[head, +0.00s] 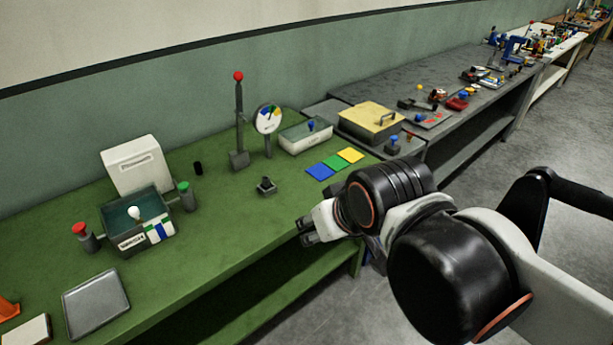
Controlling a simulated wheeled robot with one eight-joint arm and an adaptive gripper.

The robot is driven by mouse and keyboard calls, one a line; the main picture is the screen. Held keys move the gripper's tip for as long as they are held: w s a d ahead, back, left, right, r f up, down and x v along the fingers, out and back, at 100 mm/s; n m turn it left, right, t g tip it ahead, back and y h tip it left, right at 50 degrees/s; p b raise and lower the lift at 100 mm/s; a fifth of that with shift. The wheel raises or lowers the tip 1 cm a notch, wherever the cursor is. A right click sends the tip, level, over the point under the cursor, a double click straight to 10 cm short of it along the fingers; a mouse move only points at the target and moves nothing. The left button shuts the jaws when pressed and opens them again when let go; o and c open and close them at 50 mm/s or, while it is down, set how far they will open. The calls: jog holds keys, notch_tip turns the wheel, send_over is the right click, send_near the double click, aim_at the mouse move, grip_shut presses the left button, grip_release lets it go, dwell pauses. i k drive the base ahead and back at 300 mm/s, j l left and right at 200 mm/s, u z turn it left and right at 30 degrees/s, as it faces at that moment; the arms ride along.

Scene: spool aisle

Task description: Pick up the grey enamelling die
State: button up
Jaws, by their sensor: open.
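A small dark grey block with a raised top (265,187), which looks like the enamelling die, sits upright on the green bench top (215,215), near the middle. Its finer details are too small to tell. My gripper (304,231) is open and empty at the front edge of the green bench. It is to the right of the grey block and nearer the camera, clearly apart from it. My arm hides part of the bench's right end.
Behind the block stand a red-knobbed lever (239,125) and a round dial (268,120). Blue, green and yellow squares (335,164) lie to its right. A green-lined box (140,215) and a grey tray (95,303) are at left. Bench around the block is clear.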

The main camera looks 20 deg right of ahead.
aim_at(266, 179)
jog(key=j+z, duration=0.3)
jog(key=j, duration=0.35)
jog(key=j+z, duration=0.35)
jog(key=j, duration=0.3)
jog(key=k, duration=0.05)
